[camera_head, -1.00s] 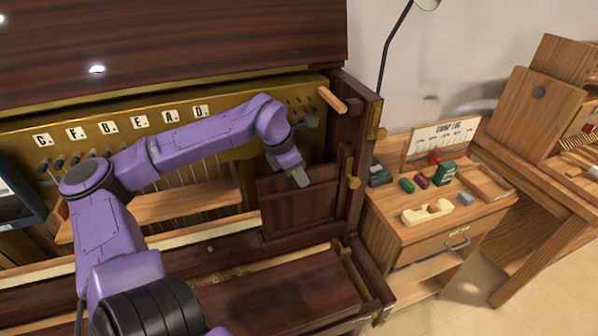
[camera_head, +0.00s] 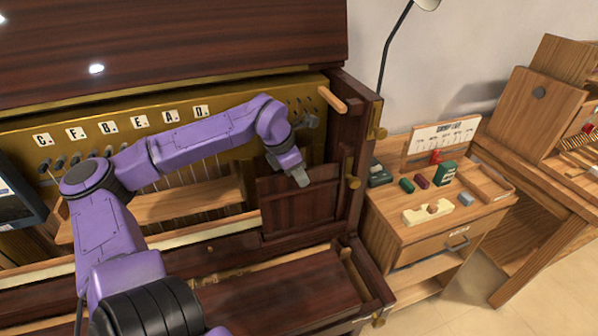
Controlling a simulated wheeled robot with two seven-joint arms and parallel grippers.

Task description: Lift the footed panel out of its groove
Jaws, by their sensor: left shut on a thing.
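The footed panel (camera_head: 297,207) is a dark brown wooden board standing upright at the right end of the piano's open front. Its lower edge meets the ledge; I cannot tell how deep its feet sit in the groove. My left gripper (camera_head: 301,178) reaches in from the left and points down at the panel's top edge. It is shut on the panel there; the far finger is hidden. My right gripper is not in view.
The piano's right post (camera_head: 357,165) stands close beside the panel, with a wooden peg (camera_head: 332,99) sticking out above. A wooden shelf (camera_head: 160,203) lies left of the panel. A side cabinet (camera_head: 398,222) with small blocks stands at the right.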

